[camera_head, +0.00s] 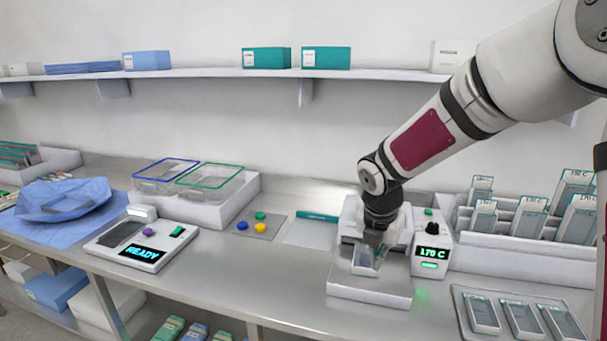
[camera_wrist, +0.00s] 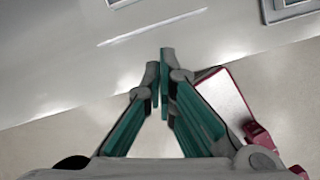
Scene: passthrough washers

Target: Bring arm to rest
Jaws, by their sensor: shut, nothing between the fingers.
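My arm reaches in from the upper right of the head view. My gripper (camera_head: 374,254) points down and overlaps the white heat sealer (camera_head: 350,289) in that view; its height above it is hard to judge. In the wrist view my gripper (camera_wrist: 163,72) has its green-padded fingers together at the tips with nothing between them. Below and beyond them are the metal counter (camera_wrist: 70,60), its front edge and the pale floor. The fingertips look clear of any object there.
The sealer's control box (camera_head: 432,252) reads 170 C. A rack of pouches (camera_head: 530,222) and a tray with several pouches (camera_head: 461,302) stand right. A scale (camera_head: 140,247) reading READY, mesh baskets (camera_head: 210,176) and a blue wrap (camera_head: 65,203) stand left. A shelf (camera_head: 200,76) runs along the wall.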

